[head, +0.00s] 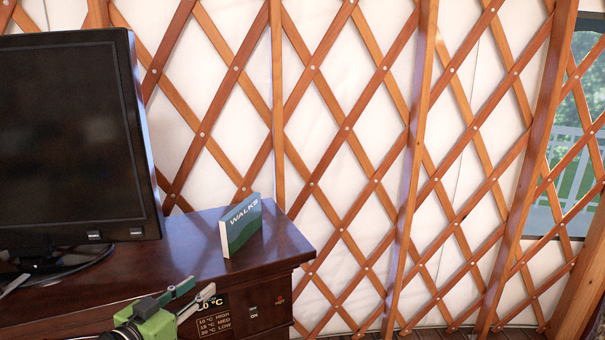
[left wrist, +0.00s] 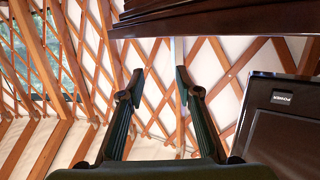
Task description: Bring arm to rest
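My left gripper (head: 199,292) is at the bottom of the head view, in front of the dark wooden cabinet's front edge. In the left wrist view its two dark fingers (left wrist: 159,82) stand apart with nothing between them, so it is open and empty. The arm behind it is mostly below the head view's frame. My right gripper is in neither view.
A dark cabinet (head: 190,259) bears a black monitor (head: 75,135) and a small upright book (head: 241,228) marked WALKS. A temperature label (head: 214,322) is on its front. The lattice wall (head: 345,130) stands behind. A window (head: 575,150) is at the right.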

